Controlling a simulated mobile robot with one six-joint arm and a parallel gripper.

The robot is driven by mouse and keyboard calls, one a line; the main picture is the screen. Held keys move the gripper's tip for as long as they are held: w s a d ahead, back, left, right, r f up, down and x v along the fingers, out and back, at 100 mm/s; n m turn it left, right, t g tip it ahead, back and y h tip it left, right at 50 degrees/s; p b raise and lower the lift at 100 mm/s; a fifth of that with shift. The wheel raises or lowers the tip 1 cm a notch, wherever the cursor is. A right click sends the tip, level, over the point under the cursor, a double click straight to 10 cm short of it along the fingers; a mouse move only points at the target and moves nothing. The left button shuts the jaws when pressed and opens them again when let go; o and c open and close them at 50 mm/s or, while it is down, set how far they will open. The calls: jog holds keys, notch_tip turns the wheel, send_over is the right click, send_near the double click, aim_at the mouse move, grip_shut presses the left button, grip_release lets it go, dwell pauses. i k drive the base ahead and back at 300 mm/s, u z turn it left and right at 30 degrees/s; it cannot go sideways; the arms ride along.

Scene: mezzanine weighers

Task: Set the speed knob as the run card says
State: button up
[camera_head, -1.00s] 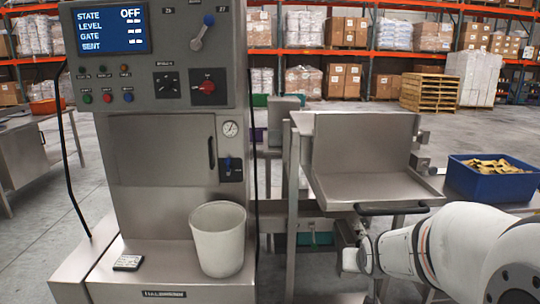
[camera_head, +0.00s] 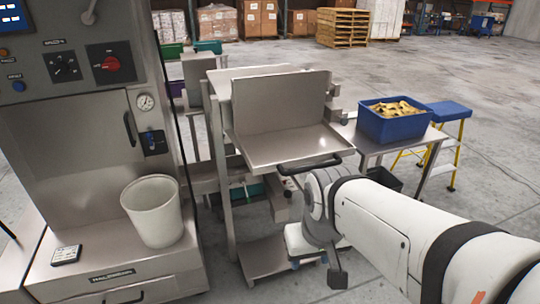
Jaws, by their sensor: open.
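The machine's panel (camera_head: 85,62) is at the upper left. On it is a black knob (camera_head: 64,68) with scale marks around it and a small label above, too small to read; it looks like the speed knob. Its exact setting cannot be read. A red rotary knob (camera_head: 111,63) sits to its right. My gripper (camera_head: 316,270) is low at the bottom centre, open and empty, well right of and below the panel, partly hidden by my wrist.
A whitish bucket (camera_head: 154,212) stands on the ledge below the panel. A steel weigh tray (camera_head: 285,147) on a stand lies between the machine and my arm. A blue bin (camera_head: 394,124) of yellowish parts is on a bench at right, beside a blue-topped step stool (camera_head: 449,112). Open floor lies beyond.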

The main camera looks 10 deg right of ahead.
aim_at(62, 68)
jog(key=u, duration=1.2)
